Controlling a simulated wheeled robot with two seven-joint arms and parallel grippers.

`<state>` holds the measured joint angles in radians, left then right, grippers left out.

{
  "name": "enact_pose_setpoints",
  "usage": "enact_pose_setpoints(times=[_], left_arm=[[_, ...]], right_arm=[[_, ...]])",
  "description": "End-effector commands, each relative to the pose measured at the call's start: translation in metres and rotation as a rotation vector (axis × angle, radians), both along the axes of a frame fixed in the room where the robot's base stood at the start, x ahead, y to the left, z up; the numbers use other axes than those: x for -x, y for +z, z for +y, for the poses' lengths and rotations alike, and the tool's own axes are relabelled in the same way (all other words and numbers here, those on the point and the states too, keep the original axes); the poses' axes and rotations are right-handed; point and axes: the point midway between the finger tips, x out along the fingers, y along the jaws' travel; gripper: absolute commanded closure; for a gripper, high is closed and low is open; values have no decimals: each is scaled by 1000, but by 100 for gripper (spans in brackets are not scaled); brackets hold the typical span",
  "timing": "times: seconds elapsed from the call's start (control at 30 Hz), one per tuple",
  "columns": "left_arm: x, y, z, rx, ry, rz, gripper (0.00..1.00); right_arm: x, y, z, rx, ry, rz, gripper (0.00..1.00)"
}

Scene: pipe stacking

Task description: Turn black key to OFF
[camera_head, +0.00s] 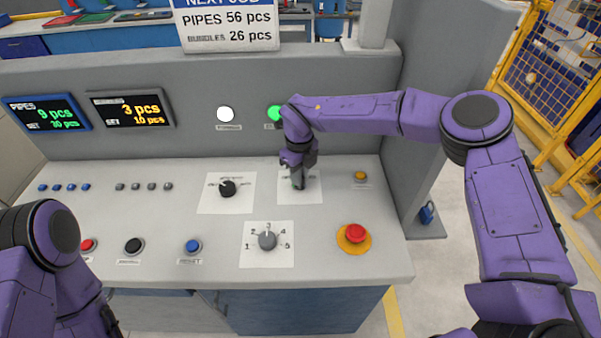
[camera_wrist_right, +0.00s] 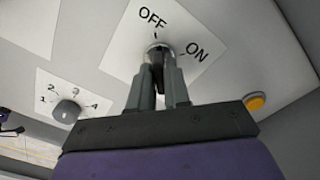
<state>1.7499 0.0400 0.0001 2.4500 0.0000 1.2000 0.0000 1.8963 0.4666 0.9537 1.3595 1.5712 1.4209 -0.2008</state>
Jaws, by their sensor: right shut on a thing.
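The black key (camera_wrist_right: 157,57) sits in a round metal lock on a white plate (camera_wrist_right: 118,55) marked OFF and ON in the right wrist view. My right gripper (camera_wrist_right: 160,70) is shut on the key, one finger on each side. The fingers cover most of the key, so I cannot tell exactly which mark it points to. In the head view my right gripper (camera_head: 298,181) reaches down to the same plate (camera_head: 312,194) on the console. My left arm is at the lower left, and its gripper is not in view.
A black knob (camera_head: 228,188) is left of the key plate, and a grey numbered selector (camera_head: 267,240) is in front. A red emergency button (camera_head: 355,233) and a yellow button (camera_head: 360,176) are to the right. A green lamp (camera_head: 274,113) is lit behind.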

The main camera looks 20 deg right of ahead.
Motion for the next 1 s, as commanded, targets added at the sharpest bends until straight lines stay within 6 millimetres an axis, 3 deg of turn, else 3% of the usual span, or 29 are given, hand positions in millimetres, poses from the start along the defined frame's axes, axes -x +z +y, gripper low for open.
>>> enact_pose_setpoints(times=[0.3,0.33,0.4,0.77,1.0], left_arm=[[0,-1,0,0,0,0,26],[0,-1,0,0,0,0,26],[0,-1,0,0,0,0,26],[0,-5,0,0,0,0,26],[0,-23,0,0,0,0,26]], right_arm=[[4,-5,1,2,6,12,100],[4,-5,1,2,6,12,80],[3,-5,1,2,6,11,63],[0,6,0,-1,1,0,63],[0,60,1,0,1,1,63]])
